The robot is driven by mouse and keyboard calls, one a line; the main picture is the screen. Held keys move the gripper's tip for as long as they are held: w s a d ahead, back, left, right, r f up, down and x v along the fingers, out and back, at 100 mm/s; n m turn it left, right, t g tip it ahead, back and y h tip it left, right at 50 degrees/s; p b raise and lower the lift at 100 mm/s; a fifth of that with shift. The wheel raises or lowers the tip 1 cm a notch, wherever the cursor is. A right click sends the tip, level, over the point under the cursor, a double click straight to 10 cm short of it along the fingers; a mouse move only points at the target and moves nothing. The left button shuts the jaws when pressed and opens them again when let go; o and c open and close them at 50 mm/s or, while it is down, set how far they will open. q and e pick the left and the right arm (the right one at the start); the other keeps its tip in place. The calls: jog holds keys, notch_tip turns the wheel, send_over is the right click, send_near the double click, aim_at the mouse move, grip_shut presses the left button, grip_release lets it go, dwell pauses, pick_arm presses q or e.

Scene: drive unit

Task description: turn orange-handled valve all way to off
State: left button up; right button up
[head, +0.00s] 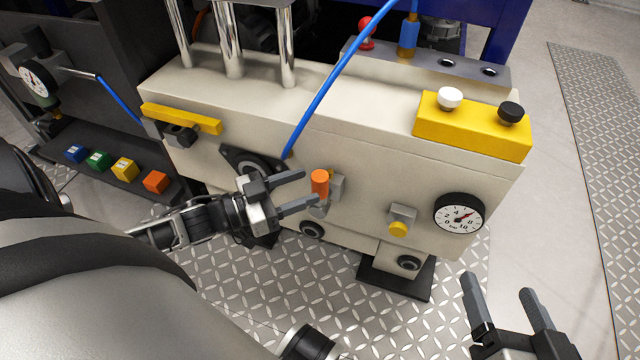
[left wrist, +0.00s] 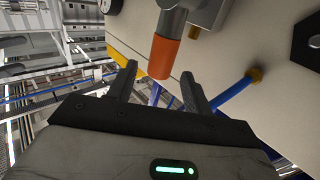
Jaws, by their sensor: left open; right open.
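The orange-handled valve (head: 320,183) is on the cream front face of the drive unit. Its orange handle stands roughly upright in the head view, over a grey metal body. My left gripper (head: 311,188) is open, with its fingertips just left of the handle. In the left wrist view the orange handle (left wrist: 165,57) appears between the open left fingertips (left wrist: 159,72), with a gap on each side. I cannot tell whether either finger touches it. My right gripper (head: 497,286) is open and empty at the lower right, away from the unit.
A yellow-tipped fitting (head: 398,228) and a gauge (head: 459,214) sit right of the valve. A blue hose (head: 325,88) runs down to the face just left of it. A yellow lever (head: 181,118) is at upper left. A yellow button box (head: 472,128) is at the right end.

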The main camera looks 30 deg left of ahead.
aim_at(321, 181)
pick_arm(q)
jog(key=x, duration=0.4)
jog(key=shift+b, duration=0.4)
jog(key=shift+w+d, duration=0.2)
jog(key=shift+w, duration=0.1)
pick_arm(e)
jog(key=shift+a+r+y, duration=0.2)
jog(key=shift+r+y, duration=0.05)
jog(key=shift+y, duration=0.05)
jog(key=shift+m, duration=0.3)
pick_arm(q)
grip_shut()
pick_arm(e)
jog(key=shift+w+r, duration=0.1)
jog(key=shift+r, duration=0.1)
